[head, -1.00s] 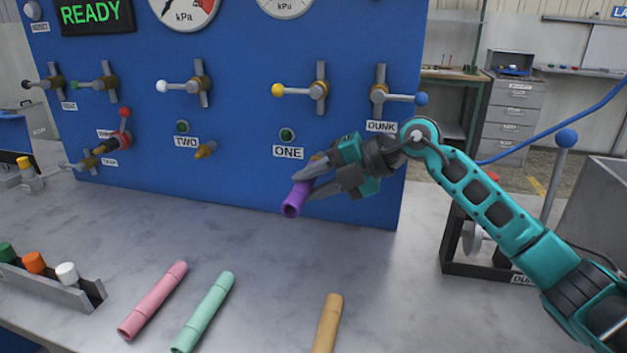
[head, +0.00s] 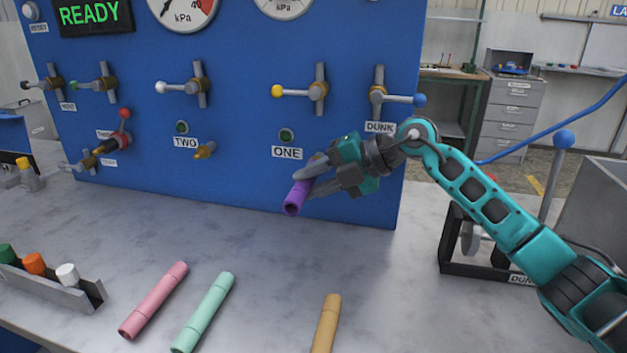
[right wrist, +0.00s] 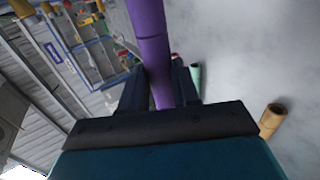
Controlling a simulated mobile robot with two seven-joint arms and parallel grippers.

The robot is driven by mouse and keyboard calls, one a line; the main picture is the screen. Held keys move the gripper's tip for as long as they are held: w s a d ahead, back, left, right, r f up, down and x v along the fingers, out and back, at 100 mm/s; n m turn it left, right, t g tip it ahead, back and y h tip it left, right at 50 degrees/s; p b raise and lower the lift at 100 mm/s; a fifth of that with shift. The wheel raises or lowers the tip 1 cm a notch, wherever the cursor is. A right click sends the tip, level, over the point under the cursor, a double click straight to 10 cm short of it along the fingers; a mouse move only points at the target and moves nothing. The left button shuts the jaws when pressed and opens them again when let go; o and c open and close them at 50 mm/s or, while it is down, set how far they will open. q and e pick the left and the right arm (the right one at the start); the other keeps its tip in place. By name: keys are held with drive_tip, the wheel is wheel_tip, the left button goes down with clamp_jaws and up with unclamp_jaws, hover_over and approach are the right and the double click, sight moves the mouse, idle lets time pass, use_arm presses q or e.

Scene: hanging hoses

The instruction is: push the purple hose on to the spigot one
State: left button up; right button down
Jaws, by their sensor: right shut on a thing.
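The purple hose (head: 297,197) is held in my right gripper (head: 312,180), which is shut on it in front of the blue panel. The hose is tilted, its near open end pointing down toward the camera. The label ONE (head: 287,152) is on the panel just above and left of the gripper. Spigot one is mostly hidden behind the gripper and hose; I cannot tell whether the hose touches it. In the right wrist view the purple hose (right wrist: 150,45) runs up from between the fingers. My left gripper is not in view.
A pink hose (head: 153,300), a green hose (head: 204,312) and a tan hose (head: 326,323) lie on the grey bench. Spigot two (head: 205,150) is bare on the panel. A rack (head: 62,290) with coloured plugs stands at left. The bench below the gripper is clear.

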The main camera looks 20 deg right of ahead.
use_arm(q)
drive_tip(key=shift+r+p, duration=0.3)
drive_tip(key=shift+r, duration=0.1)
use_arm(e)
drive_tip(key=shift+w+d+r, duration=0.15)
drive_tip(key=shift+w+d, duration=0.05)
drive_tip(key=c, duration=1.3)
unclamp_jaws()
drive_tip(key=o, duration=0.3)
drive_tip(key=shift+w, duration=0.1)
drive_tip(key=shift+o, duration=1.2)
